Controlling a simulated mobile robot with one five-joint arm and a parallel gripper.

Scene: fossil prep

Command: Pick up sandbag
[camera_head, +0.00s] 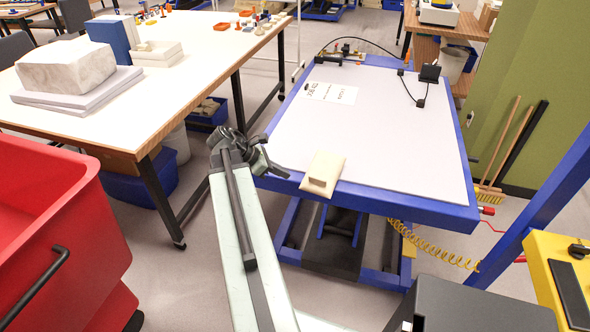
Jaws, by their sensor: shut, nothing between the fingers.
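A beige object that looks like the sandbag (323,172) lies at the near left edge of the white top of a blue lift table (420,204). It is a flat pad with a raised block on its face. My gripper (280,171) is at the end of my pale arm, just left of the sandbag, by the table's near left corner. It is shut and holds nothing. A small gap shows between the gripper and the sandbag. The fingers are dark and small, partly masked by the wrist.
A white sheet (331,93) and a black device (430,73) with a cable are on the lift table; its middle is clear. A wooden worktable (165,105) with pale blocks stands left. A red bin (60,240) is near left. A yellow coiled hose (435,255) hangs below.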

